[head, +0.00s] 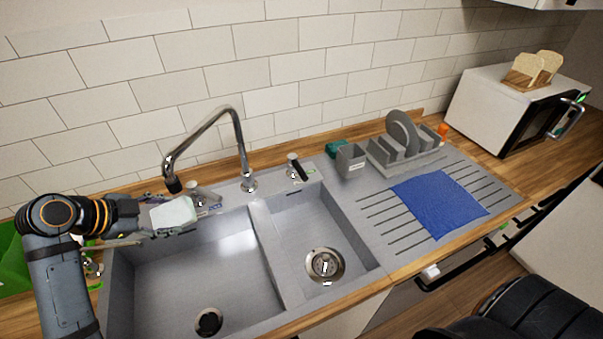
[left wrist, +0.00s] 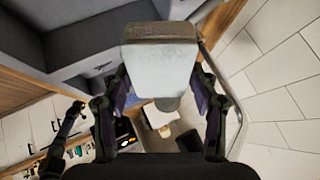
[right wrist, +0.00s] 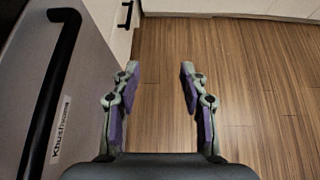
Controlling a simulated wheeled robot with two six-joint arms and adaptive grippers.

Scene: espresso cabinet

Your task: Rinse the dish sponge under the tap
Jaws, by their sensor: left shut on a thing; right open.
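The dish sponge (head: 173,213), a pale whitish-green block, is in my left gripper (head: 150,214) at the left end of the sink. It also shows large between the fingers in the left wrist view (left wrist: 160,62). The chrome tap (head: 205,137) arches over the back of the sink, and its dark spout end (head: 173,185) appears just above the sponge in the head view. I cannot tell the depth gap between them, and no water is visible.
The sink has a large left basin (head: 205,265) and a small right basin (head: 324,262), both empty. A blue cloth (head: 440,205) lies on the drainboard, near a dish rack (head: 405,155) and grey caddy (head: 351,161). A microwave (head: 500,105) stands at the right.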

